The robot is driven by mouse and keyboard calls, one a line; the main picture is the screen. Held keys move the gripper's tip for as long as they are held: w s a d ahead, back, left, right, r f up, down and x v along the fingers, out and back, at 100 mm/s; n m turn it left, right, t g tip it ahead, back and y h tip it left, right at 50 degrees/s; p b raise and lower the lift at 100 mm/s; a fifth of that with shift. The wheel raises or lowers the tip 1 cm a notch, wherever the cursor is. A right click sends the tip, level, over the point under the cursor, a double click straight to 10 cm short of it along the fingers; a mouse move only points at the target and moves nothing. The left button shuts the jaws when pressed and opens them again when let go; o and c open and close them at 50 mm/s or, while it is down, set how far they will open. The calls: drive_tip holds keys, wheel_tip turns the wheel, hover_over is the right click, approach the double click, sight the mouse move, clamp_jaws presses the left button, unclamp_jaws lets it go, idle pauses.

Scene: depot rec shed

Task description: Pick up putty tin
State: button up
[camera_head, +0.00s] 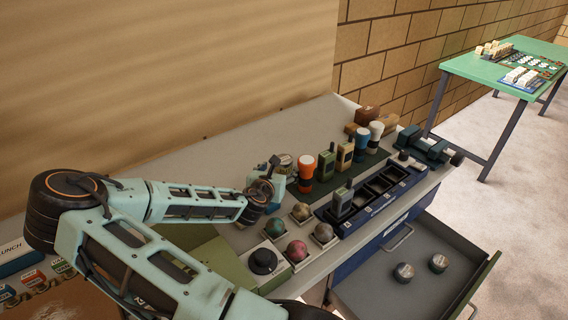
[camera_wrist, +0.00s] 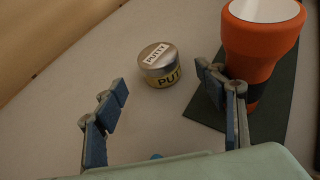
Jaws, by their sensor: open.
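The putty tin (camera_wrist: 160,62) is a short round tin with a silver lid and a yellow band, both lettered PUTTY. In the wrist view it stands upright on the grey worktop, just beyond the fingertips and between their lines. My gripper (camera_wrist: 164,80) is open and empty, one finger to each side, apart from the tin.
The orange item with a white top (camera_wrist: 262,42) stands on a dark green mat (camera_wrist: 285,95), close to my right finger. Several radios and balls stand in the head view near a divided dark tray (camera_head: 375,190). An open drawer (camera_head: 385,295) holds two round metal things.

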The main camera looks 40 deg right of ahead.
sight(282, 162)
drive_tip(key=shift+w+d, duration=0.25)
drive_tip(key=shift+d, duration=0.15)
drive_tip(key=shift+r+x, duration=0.15)
drive_tip(key=shift+x, duration=1)
drive_tip(key=shift+r+x, duration=0.15)
drive_tip(key=shift+x, duration=1.05)
drive_tip(key=shift+r, duration=0.1)
drive_tip(key=shift+c, duration=0.4)
drive_tip(key=shift+w, duration=0.1)
drive_tip(key=c, duration=1.3)
